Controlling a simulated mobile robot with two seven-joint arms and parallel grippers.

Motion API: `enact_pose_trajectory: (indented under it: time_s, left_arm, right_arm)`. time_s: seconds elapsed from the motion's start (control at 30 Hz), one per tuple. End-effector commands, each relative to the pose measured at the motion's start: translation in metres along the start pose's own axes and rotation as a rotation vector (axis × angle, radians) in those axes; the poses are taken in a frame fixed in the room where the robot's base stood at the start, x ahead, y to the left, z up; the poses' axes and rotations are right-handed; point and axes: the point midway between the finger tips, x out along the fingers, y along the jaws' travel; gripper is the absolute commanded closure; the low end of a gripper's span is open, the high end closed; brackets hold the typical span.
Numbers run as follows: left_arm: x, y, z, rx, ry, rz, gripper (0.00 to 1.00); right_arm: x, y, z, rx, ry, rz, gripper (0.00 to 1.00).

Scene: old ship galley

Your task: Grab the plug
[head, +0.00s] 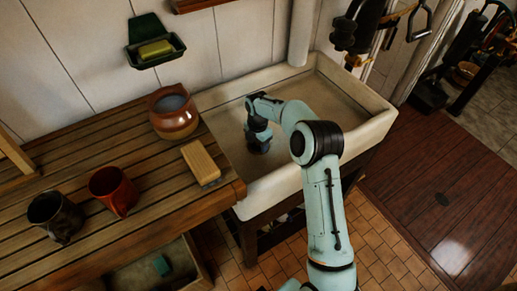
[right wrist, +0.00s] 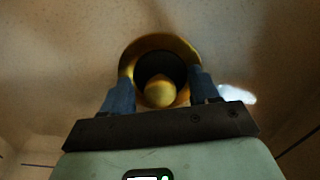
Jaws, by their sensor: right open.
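The plug shows in the right wrist view as a dark disc with a rounded brass knob (right wrist: 160,92), set inside a brass ring (right wrist: 143,46) in the sink floor. My right gripper (right wrist: 161,84) is open, with one blue finger on each side of the knob. The knob lies between the fingers, and I see no clear contact. In the head view my right gripper (head: 259,144) points down into the sink and hides the plug. My left gripper is not in view.
The pale sink (head: 345,85) has raised walls around the gripper. Left of it, a slatted counter (head: 85,160) holds a brown pot (head: 173,124), a wooden brush (head: 201,163), a red mug (head: 113,192) and a dark mug (head: 54,217). A soap dish (head: 148,56) hangs on the wall.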

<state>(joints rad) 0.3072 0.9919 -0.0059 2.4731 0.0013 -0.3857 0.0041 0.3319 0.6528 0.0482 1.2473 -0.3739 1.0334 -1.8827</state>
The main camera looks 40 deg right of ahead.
Motion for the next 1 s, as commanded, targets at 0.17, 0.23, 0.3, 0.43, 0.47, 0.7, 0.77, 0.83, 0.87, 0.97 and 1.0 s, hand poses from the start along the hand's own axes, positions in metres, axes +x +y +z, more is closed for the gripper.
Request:
enact_pose_trajectory:
  time_s: [0.17,0.23,0.3,0.43,0.47,0.7,0.77,0.83,0.87,0.97,1.0]
  left_arm:
    - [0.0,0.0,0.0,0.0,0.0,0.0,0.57]
    - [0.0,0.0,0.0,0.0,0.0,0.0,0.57]
    - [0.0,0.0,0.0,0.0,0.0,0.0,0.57]
    - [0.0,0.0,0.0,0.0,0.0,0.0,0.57]
    - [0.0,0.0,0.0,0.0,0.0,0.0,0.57]
    - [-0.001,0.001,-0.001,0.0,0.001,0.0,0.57]
    - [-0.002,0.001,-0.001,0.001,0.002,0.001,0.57]
    - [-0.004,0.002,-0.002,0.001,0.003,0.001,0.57]
    - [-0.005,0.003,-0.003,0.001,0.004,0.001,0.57]
    - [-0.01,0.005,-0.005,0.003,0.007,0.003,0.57]
    - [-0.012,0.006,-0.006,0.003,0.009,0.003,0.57]
  right_arm:
    - [0.0,0.0,0.0,0.0,0.0,0.0,0.63]
    - [0.0,0.0,0.0,0.0,0.0,0.0,0.86]
    - [-0.001,0.0,0.0,0.0,0.0,0.0,1.0]
    - [-0.001,0.0,0.0,0.0,0.0,0.0,1.0]
    - [-0.001,0.0,0.0,0.0,0.0,0.0,1.0]
    - [-0.014,0.001,0.001,0.0,-0.001,0.003,1.0]
    - [-0.025,0.001,0.001,0.0,-0.001,0.005,1.0]
    - [-0.041,0.002,0.001,0.0,-0.002,0.007,1.0]
    - [-0.049,0.002,0.001,0.0,-0.002,0.006,1.0]
    - [-0.079,0.002,0.001,0.0,-0.002,0.007,1.0]
    - [-0.091,0.002,0.001,0.0,-0.003,0.009,1.0]
